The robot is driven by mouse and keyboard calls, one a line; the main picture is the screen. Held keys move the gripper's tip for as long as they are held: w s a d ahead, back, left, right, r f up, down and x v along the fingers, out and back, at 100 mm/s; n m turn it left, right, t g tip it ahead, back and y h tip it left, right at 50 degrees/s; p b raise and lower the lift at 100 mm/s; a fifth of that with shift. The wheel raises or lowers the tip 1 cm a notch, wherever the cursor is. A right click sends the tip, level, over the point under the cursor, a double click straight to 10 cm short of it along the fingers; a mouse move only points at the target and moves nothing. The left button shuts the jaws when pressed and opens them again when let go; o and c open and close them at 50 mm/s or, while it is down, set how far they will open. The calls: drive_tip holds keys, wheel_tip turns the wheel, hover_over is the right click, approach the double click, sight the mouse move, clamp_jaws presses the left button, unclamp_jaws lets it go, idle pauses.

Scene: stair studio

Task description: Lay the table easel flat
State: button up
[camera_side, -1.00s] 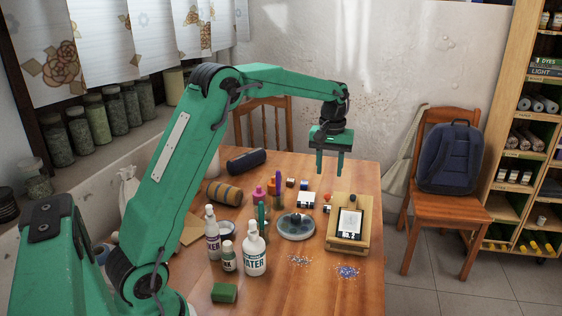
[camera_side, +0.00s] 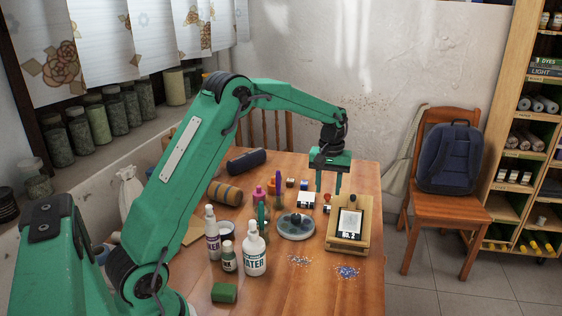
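The table easel (camera_side: 335,240) is a small wooden stand at the right side of the table. It carries a dark-framed white sheet (camera_side: 349,222), and its panel looks tilted back; the exact angle is hard to tell. A dark knob (camera_side: 353,201) shows at its top edge. My gripper (camera_side: 329,190) points down just behind and left of the easel's top, with its two green fingers apart and nothing seen between them. Its fingertips are close to a small red-topped item (camera_side: 327,200). I cannot tell whether they touch anything.
A round grey dish (camera_side: 296,227) is left of the easel. Bottles (camera_side: 254,252) and a green sponge (camera_side: 224,292) stand further left. Small blocks and a white box (camera_side: 306,200) lie behind. Blue bits (camera_side: 347,272) are scattered in front. The front right tabletop is mostly clear.

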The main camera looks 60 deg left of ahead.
drive_tip(key=shift+f, duration=1.05)
drive_tip(key=shift+c, duration=0.3)
clamp_jaws()
drive_tip(key=shift+a+f, duration=0.1)
drive_tip(key=shift+f, duration=0.05)
drive_tip(key=shift+w+a+f, duration=0.45)
drive_tip(key=shift+a+f, duration=0.05)
drive_tip(key=shift+f, duration=0.2)
drive_tip(key=shift+w+a+f, duration=0.45)
drive_tip(key=shift+w+f, duration=0.05)
drive_tip(key=shift+f, duration=0.2)
drive_tip(key=shift+w+a+f, duration=0.45)
drive_tip(key=shift+a+f, duration=0.05)
drive_tip(key=shift+f, duration=0.2)
drive_tip(key=shift+w+a+f, duration=0.2)
drive_tip(key=shift+f, duration=0.55)
